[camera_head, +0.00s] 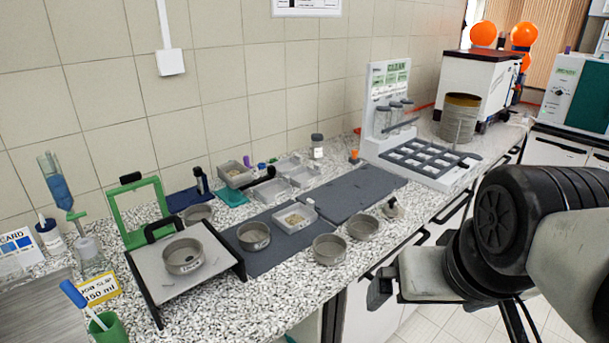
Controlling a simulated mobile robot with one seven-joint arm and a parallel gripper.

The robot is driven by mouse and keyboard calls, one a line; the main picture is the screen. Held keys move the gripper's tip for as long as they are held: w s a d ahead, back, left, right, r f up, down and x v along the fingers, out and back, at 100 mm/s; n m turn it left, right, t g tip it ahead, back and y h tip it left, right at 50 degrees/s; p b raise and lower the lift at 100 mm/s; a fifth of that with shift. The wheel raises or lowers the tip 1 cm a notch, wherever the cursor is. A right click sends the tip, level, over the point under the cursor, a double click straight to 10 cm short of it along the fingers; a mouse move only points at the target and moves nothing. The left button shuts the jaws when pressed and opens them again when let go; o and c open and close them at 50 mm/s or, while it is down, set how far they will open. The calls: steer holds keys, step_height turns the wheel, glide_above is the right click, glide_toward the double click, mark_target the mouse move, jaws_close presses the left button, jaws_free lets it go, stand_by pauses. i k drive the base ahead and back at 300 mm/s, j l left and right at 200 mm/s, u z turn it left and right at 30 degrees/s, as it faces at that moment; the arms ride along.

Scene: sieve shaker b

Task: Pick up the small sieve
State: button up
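Several round grey metal sieves of similar size stand on the counter, and I cannot tell which one is the small sieve. One sieve (183,256) sits on a grey-topped stand with black sides. Another sieve (254,237) is on the dark mat. Two more, a front sieve (329,250) and a sieve beside it (362,228), stand near the counter's front edge. A further round one (197,212) is partly hidden behind the stand. My gripper (378,288) is to the right of the sieves, beyond the counter's front edge, touching none of them. Its fingers are small and dark, their opening unclear.
A tray with granular material (294,218) lies on the mat. A green frame (136,212) stands behind the stand. A white rack with jars (391,122) and a larger metal cylinder (459,118) are at the back right. The second dark mat (352,190) is largely clear.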

mark_target(362, 226)
steer(key=i+l+u, duration=0.3)
steer(key=l, duration=0.3)
steer(key=i+l+u, duration=0.1)
steer(key=i+l, duration=0.15)
steer(key=i+l+u, duration=0.15)
steer(key=l, duration=0.25)
steer(key=i+l+u, duration=0.15)
steer(key=l, duration=0.2)
steer(key=i+l+u, duration=0.15)
steer(key=l, duration=0.2)
steer(key=l+u, duration=0.1)
steer(key=l, duration=0.25)
